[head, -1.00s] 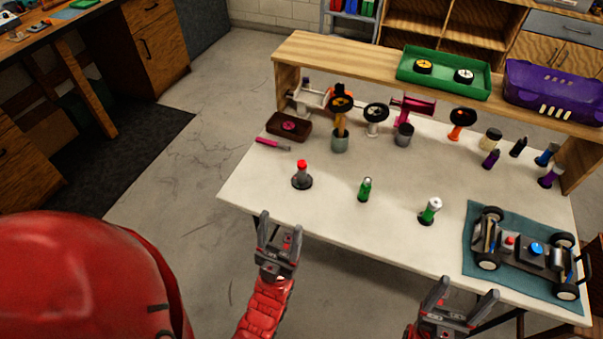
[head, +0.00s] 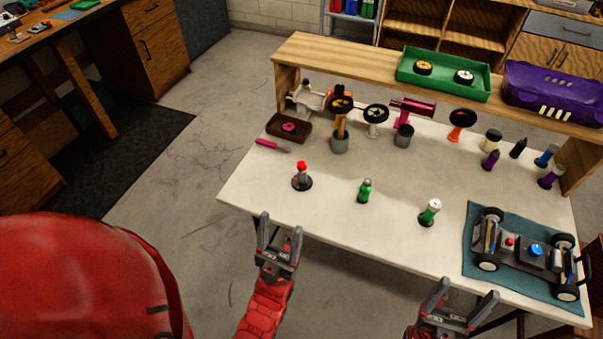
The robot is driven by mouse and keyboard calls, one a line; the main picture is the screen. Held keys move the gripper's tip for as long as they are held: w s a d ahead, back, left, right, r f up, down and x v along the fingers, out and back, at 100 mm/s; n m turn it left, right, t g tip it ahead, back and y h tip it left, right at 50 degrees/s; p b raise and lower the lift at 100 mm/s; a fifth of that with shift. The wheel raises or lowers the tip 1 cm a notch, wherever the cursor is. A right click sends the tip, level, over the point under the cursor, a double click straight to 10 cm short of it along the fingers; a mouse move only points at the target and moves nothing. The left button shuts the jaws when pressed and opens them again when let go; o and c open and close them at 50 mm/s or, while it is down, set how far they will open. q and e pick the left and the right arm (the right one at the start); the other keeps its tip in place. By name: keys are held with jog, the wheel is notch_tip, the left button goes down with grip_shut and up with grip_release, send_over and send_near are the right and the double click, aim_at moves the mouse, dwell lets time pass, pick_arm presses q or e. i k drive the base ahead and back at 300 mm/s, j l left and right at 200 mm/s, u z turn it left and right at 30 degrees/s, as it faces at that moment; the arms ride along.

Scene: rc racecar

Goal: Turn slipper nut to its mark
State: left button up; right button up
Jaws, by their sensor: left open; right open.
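The RC car chassis (head: 525,256) sits on a teal mat (head: 476,224) at the right end of the white table. It carries a red knob-like part (head: 510,240) and a blue round part (head: 536,249). I cannot tell which part is the slipper nut, and no mark is readable at this size. My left gripper (head: 279,232) is open and empty off the table's front edge, at left. My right gripper (head: 459,296) is open and empty in front of the table, to the left of the chassis and nearer to me.
Red-topped (head: 302,175), green (head: 365,190) and white-topped (head: 430,211) items stand along the table's front. Behind are a brown tray (head: 272,130), a pink pen-like tool (head: 273,146), cups and several bottles. A wooden shelf (head: 340,52) bears a green tray (head: 410,76) and purple car body (head: 555,90).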

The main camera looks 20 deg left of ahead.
aim_at(302, 165)
jog(key=i+j, duration=0.2)
jog(key=j, duration=0.15)
jog(key=i+j, duration=0.15)
jog(key=j, duration=0.15)
jog(key=i+j, duration=0.2)
jog(key=j, duration=0.15)
jog(key=i+j, duration=0.2)
jog(key=j, duration=0.15)
